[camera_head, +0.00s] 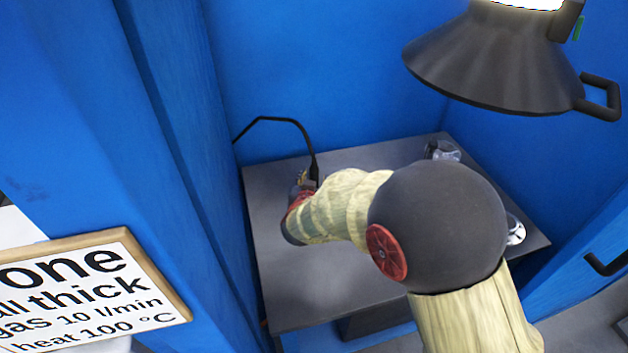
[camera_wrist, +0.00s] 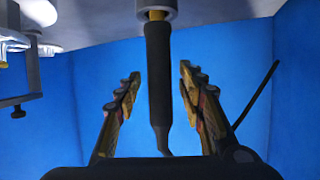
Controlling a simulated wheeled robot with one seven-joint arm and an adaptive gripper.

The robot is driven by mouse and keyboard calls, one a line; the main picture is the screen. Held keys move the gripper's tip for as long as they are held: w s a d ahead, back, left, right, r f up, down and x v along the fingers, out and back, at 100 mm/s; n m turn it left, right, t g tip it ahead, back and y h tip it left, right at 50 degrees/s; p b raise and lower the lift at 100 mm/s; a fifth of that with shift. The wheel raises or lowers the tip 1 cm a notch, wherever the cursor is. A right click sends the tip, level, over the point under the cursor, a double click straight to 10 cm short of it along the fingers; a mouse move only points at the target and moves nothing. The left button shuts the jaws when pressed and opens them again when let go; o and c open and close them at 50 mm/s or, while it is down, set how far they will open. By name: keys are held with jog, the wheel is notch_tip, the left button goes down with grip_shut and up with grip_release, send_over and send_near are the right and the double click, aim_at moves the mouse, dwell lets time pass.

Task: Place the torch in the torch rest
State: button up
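The torch (camera_wrist: 159,75) shows in the wrist view as a dark rod with a narrow bent tip at the picture's bottom. Its other end meets a brass collar and a grey round fitting (camera_wrist: 156,10) at the top edge. I cannot tell whether this fitting is the torch rest. My gripper (camera_wrist: 160,82) is open, with one finger on each side of the torch and blue gaps between. In the head view my gripper (camera_head: 303,181) is over the left part of the grey table, mostly hidden by my arm. The torch is not clear there.
A black cable (camera_head: 275,119) arches from the left wall to my gripper. The grey table (camera_head: 310,285) stands between blue walls. A small clear object (camera_head: 443,151) and a white round object (camera_head: 515,231) lie at its right. A dark hood (camera_head: 495,62) hangs above.

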jog(key=p+v, duration=0.3)
jog(key=v, duration=0.9)
jog(key=shift+p, duration=0.3)
jog(key=s+d+r+n+g+y, duration=0.1)
jog(key=s+d+r+g+y, duration=0.15)
jog(key=r, duration=0.35)
jog(key=s+d+r+n+g+y, duration=0.1)
jog(key=s+d+r+y, duration=0.2)
jog(key=r, duration=0.4)
jog(key=s+d+g+h, duration=0.2)
jog(key=s+d, duration=0.5)
jog(key=s, duration=0.3)
jog(key=s+d+g+h, duration=0.2)
jog(key=s+d, duration=0.6)
jog(key=s, duration=0.3)
jog(key=shift+s+m, duration=0.3)
jog(key=shift+d+r, duration=0.1)
